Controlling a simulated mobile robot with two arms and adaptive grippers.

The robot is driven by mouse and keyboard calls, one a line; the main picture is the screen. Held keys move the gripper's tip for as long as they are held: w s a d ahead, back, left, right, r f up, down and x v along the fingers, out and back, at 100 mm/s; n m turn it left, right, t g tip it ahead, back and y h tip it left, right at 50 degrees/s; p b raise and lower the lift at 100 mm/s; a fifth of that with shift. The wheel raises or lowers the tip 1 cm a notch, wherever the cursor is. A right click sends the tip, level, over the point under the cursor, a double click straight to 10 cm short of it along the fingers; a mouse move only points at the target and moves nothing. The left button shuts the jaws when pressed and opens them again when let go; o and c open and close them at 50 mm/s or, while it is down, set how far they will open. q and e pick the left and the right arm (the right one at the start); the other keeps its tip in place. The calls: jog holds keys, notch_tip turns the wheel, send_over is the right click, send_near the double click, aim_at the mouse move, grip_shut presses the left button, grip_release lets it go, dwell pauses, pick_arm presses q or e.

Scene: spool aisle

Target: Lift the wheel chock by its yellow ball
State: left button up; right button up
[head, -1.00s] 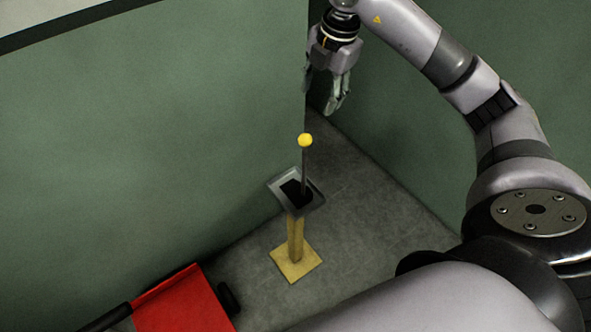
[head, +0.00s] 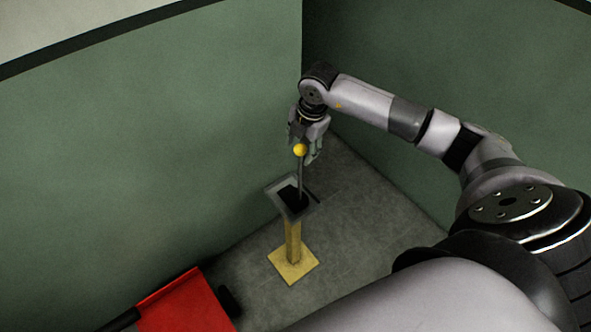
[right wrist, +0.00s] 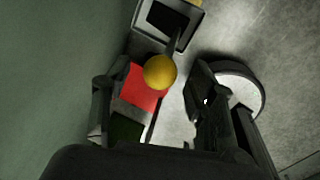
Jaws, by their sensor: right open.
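The wheel chock (head: 292,196) is a dark block in a grey square tray (head: 277,203) on a yellow wooden post. A thin upright rod rises from it to a yellow ball (head: 300,150). My right gripper (head: 304,153) is open at the ball's height, its fingers pointing down. In the right wrist view the ball (right wrist: 160,72) appears between the open fingertips (right wrist: 157,80), with a gap visible on the right. Contact with the left finger cannot be told. The tray also shows there (right wrist: 145,32). My left gripper is not in view.
Green walls (head: 150,130) meet in a corner behind the stand, close to my right gripper. A red cart-like object (head: 185,303) stands at the lower left. Grey floor (head: 365,215) is clear to the right of the stand.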

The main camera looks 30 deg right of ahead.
jog(key=shift+w+f, duration=0.2)
jog(key=shift+f, duration=0.7)
grip_shut()
jog(key=shift+r, duration=0.1)
dwell(0.4)
